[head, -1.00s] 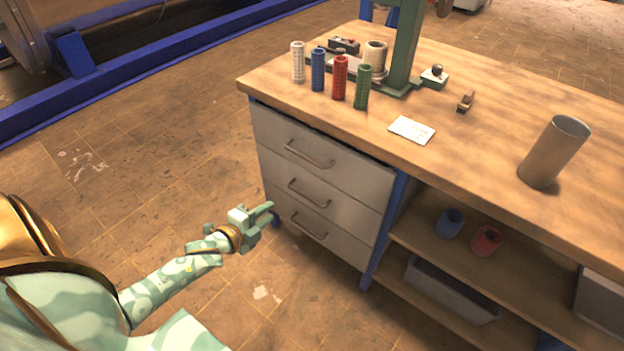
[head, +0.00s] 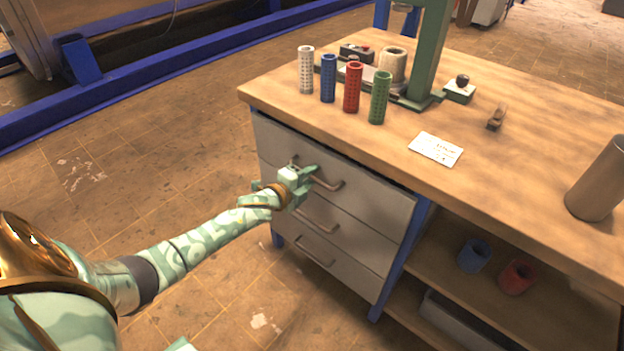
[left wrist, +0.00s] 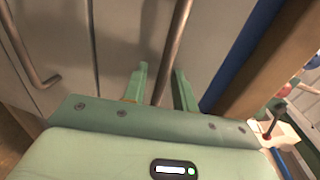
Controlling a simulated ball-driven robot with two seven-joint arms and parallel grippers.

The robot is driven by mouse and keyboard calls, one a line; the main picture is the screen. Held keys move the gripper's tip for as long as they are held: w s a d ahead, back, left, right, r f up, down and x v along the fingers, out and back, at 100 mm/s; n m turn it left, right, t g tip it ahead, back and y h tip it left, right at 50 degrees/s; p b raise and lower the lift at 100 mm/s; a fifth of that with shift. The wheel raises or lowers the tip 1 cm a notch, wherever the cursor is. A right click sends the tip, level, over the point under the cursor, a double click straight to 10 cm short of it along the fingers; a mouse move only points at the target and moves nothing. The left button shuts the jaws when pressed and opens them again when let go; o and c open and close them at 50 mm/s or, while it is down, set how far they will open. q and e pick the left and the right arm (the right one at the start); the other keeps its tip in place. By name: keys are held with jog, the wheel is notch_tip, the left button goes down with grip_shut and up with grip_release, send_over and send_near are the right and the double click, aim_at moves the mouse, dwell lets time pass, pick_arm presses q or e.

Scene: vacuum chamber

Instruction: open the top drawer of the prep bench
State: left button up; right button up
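The top drawer (head: 375,193) of the prep bench is a grey panel just under the wooden top, and it looks closed. Its bar handle (head: 332,187) is partly hidden by my left gripper (head: 308,184). In the left wrist view the two green fingers (left wrist: 161,88) are apart. The top drawer's handle (left wrist: 175,45) runs between them, with gaps visible beside the bar. I cannot tell whether either finger touches it. My right gripper is not in view.
Two more drawers with handles sit below; the lowest handle (head: 315,252) shows clear. The floor left of the bench is free.

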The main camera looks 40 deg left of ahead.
pick_arm(q)
grip_shut()
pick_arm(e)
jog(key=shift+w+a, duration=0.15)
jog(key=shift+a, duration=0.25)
